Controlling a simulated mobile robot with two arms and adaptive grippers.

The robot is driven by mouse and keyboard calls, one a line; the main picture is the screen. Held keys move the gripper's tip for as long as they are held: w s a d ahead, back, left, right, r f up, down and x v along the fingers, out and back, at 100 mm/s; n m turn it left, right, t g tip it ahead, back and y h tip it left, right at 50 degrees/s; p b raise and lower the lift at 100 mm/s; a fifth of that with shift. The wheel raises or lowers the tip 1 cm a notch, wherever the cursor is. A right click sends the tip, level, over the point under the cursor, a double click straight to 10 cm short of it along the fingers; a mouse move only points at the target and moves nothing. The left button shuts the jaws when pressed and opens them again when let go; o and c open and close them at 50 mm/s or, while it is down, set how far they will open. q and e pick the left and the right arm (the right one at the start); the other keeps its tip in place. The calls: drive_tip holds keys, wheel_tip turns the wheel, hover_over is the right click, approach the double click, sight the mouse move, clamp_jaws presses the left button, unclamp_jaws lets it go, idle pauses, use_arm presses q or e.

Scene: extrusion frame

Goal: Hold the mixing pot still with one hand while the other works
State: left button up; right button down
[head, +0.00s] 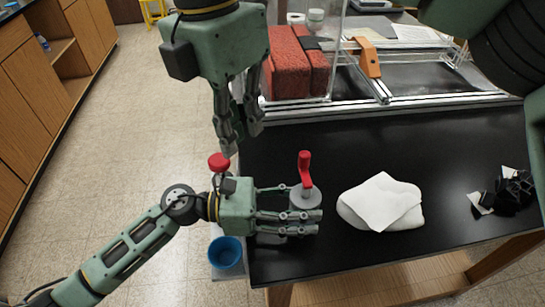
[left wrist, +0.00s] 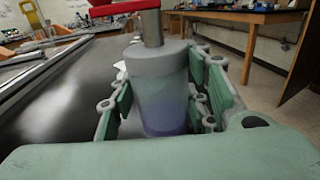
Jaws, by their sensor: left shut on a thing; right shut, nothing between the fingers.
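The mixing pot (head: 305,198) stands upright near the left end of the black bench, with a grey lid and a red crank handle (head: 305,168) on top. In the left wrist view the pot (left wrist: 163,95) has a translucent body with purple contents low down. My left gripper (head: 309,204) reaches in from the left and is shut around the pot's body, its fingers on both sides; they also show in the left wrist view (left wrist: 165,105). My right gripper (head: 238,142) points down, shut and empty, left of the pot and apart from the crank.
A red knob (head: 218,161) shows just below my right gripper. A blue cup (head: 227,252) stands beside the bench's left edge. A white sheet lies on a pale lump (head: 352,217) right of the pot. Black pieces (head: 512,190) lie far right. The aluminium frame (head: 390,103) spans the back.

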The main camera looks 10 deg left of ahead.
drive_tip(key=m+t+h, duration=0.1)
drive_tip(key=m+t, duration=0.1)
drive_tip(key=m, duration=0.1)
drive_tip(key=m+h, duration=0.1)
drive_tip(key=m, duration=0.2)
approach(305, 174)
wheel_tip(305, 174, down, 6)
drive_tip(key=a, duration=0.2)
drive_tip(key=shift+w+a+r+t, duration=0.2)
drive_tip(key=shift+w+a+t, duration=0.05)
drive_tip(key=shift+a+t, duration=0.1)
drive_tip(key=shift+w+d, duration=0.5)
drive_tip(key=shift+w, duration=0.2)
drive_tip(key=shift+s+a+n, duration=0.1)
drive_tip(key=shift+s+n, duration=0.1)
drive_tip(key=shift+n, duration=0.1)
